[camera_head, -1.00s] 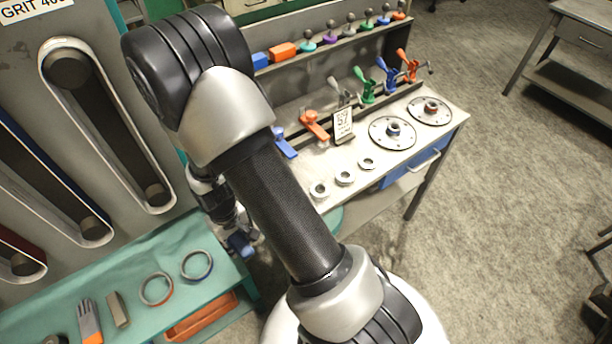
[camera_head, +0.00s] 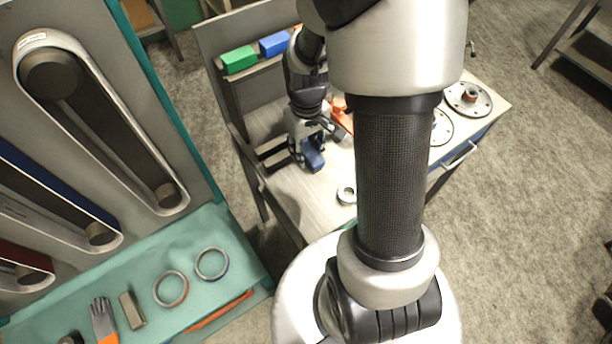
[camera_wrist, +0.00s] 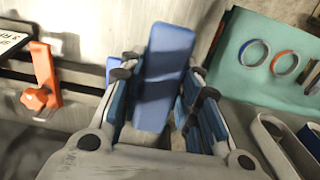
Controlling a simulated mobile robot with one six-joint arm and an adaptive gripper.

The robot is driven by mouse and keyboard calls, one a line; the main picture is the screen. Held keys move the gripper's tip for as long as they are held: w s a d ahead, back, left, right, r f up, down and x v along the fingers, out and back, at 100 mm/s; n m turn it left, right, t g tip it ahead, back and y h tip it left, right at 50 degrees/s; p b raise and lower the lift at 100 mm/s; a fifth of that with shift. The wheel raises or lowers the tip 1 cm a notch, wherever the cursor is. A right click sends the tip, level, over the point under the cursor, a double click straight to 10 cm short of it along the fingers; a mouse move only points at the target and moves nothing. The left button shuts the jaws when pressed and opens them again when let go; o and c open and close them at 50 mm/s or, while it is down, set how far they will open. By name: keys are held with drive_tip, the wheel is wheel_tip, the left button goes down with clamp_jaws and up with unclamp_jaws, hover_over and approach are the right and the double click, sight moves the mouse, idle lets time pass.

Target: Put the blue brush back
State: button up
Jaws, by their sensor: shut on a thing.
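The blue brush (camera_wrist: 163,75), a flat blue oblong piece, sits between the fingers of my gripper (camera_wrist: 165,105) in the wrist view. My gripper is shut on it. In the head view my gripper (camera_head: 312,146) points down over the left part of the grey workbench (camera_head: 305,200), with the blue brush (camera_head: 314,160) at its tip. I cannot tell how far the brush is above the bench. Dark rails (camera_head: 273,152) stand just left of the gripper. My arm hides the middle of the bench.
A green block (camera_head: 239,59) and a blue block (camera_head: 273,44) sit on the back shelf. An orange clamp (camera_wrist: 40,88) stands beside the gripper. A metal ring (camera_head: 346,195) and round flanges (camera_head: 468,98) lie on the bench. A teal table (camera_head: 215,293) with rings and a glove is at lower left.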

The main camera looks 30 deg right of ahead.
sight(306, 182)
wheel_tip(306, 182, down, 12)
drive_tip(key=b, duration=0.3)
drive_tip(key=shift+f, duration=0.15)
drive_tip(key=shift+f+b, duration=0.25)
drive_tip(key=shift+b, duration=0.1)
drive_tip(key=o, duration=1)
drive_tip(key=shift+r, duration=0.1)
